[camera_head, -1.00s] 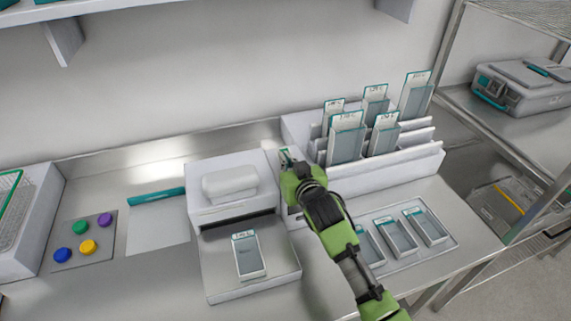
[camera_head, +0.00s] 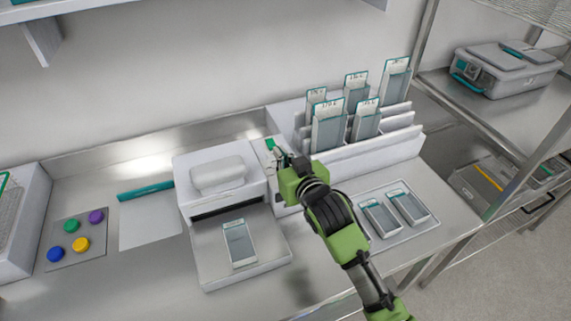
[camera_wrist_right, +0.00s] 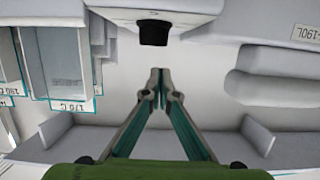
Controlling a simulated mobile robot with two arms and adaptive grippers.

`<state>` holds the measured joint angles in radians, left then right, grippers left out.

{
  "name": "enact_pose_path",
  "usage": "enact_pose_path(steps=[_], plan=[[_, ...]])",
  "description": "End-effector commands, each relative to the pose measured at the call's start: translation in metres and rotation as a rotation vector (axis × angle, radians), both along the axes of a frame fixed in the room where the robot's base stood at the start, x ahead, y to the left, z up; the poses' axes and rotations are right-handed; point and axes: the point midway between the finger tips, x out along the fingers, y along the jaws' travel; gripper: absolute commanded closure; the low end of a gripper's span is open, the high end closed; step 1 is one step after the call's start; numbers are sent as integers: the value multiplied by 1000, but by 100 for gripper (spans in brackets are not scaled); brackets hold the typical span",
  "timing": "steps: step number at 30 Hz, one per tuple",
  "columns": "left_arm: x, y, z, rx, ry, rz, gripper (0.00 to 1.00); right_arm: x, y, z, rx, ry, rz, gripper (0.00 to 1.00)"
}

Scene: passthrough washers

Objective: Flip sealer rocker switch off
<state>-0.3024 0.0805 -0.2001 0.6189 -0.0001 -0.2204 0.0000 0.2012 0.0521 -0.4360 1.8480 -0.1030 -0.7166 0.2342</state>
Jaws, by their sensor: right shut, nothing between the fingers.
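The white sealer (camera_head: 222,165) stands on the bench with a rounded bar on top. A narrow white switch housing (camera_head: 259,150) with a green patch adjoins its right side. In the right wrist view, a black rocker switch (camera_wrist_right: 153,32) projects from a white housing face. My right gripper (camera_head: 279,156) is shut and empty beside the housing. In the wrist view its fingertips (camera_wrist_right: 160,72) are below the rocker in the picture, and a gap shows between them. Whether the rocker is on or off cannot be told. My left gripper is not in view.
A pouch (camera_head: 239,243) lies on the sealer's front shelf. A white rack (camera_head: 375,155) of upright pouches stands close on the right. A tray (camera_head: 432,222) with pouches lies in front of it, partly behind my arm. Colored knobs (camera_head: 81,244) are at left.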

Motion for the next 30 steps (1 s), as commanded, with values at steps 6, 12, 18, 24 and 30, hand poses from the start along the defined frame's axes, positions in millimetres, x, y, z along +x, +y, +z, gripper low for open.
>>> enact_pose_path(steps=[6,12,18,24,30], plan=[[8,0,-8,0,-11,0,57,-24,-8,0,1,1,0,100],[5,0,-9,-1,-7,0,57,-30,-10,2,0,0,0,100],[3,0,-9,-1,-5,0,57,-30,-10,2,0,0,0,100],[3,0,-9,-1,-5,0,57,-30,-10,2,0,0,0,100],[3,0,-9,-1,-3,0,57,-52,-29,-29,-20,93,-29,100]])
